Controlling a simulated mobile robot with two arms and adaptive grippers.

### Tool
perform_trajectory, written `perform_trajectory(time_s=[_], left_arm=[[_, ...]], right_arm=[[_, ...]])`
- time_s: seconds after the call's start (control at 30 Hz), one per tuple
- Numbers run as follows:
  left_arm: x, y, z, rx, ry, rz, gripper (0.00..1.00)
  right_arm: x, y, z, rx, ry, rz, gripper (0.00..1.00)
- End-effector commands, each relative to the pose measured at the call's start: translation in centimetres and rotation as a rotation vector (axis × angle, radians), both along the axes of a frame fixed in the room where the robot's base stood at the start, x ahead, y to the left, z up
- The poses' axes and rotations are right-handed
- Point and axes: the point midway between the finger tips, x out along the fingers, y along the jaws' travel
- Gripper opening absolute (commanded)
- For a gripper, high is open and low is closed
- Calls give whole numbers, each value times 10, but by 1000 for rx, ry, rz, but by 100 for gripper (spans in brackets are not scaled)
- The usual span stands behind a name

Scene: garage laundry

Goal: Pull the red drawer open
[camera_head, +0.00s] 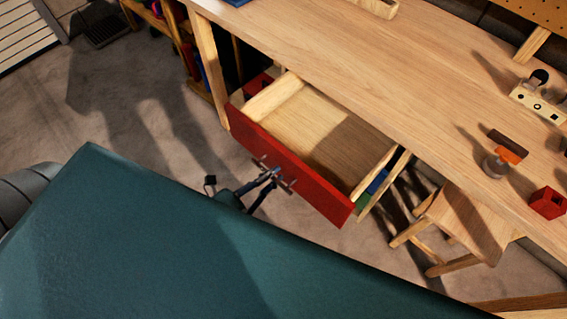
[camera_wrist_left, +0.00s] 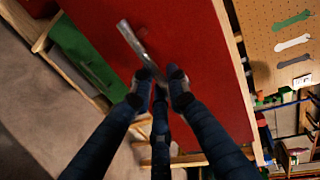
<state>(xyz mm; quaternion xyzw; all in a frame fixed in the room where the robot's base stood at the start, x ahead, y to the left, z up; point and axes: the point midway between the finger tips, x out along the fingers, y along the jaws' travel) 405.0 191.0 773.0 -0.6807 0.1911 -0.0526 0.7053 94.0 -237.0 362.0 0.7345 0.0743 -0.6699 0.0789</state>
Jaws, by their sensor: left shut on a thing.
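The red drawer (camera_head: 300,172) stands pulled out from under the wooden workbench. Its pale wooden inside shows and looks empty, partly in shadow. A metal bar handle (camera_head: 286,182) is on its red front. My left gripper (camera_head: 270,176) is at the handle, in front of the drawer. In the left wrist view the red front (camera_wrist_left: 190,35) fills the upper middle, and the handle (camera_wrist_left: 130,40) runs slantwise between the fingertips of my left gripper (camera_wrist_left: 159,79), which is shut on it. My right gripper is not in view.
The workbench top (camera_head: 370,65) extends above the drawer, with a red block (camera_head: 546,203) at its right. A wooden stool (camera_head: 465,225) stands at the right of the drawer. A green panel (camera_wrist_left: 85,55) lies beside the red front.

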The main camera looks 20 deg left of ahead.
Motion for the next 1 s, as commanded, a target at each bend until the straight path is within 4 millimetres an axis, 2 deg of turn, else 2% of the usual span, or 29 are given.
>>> perform_trajectory(time_s=[0.03, 0.07, 0.17, 0.27, 0.43, 0.57, 0.6, 0.67, 0.87, 1.0], left_arm=[[-7, 3, -1, 0, 3, 1, 0], [-10, 4, -1, 1, 3, 2, 0], [-16, 6, 0, 1, 1, 1, 0], [-18, 7, 0, 0, 0, 1, 0], [-18, 7, 0, 0, 0, 1, 0], [-18, 7, 0, 0, 0, 1, 0], [-18, 7, 0, 0, 0, 1, 19], [-18, 7, 0, 0, 0, 1, 31], [-18, 7, 0, 0, 1, 0, 32], [-20, 7, 0, 1, 2, 0, 32]], right_arm=[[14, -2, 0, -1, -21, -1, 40], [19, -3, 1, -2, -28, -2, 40], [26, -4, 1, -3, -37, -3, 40], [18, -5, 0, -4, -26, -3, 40], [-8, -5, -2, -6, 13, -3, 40], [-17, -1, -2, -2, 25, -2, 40], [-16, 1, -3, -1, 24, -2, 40], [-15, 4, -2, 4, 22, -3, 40], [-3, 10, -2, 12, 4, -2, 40], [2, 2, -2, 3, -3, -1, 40]])
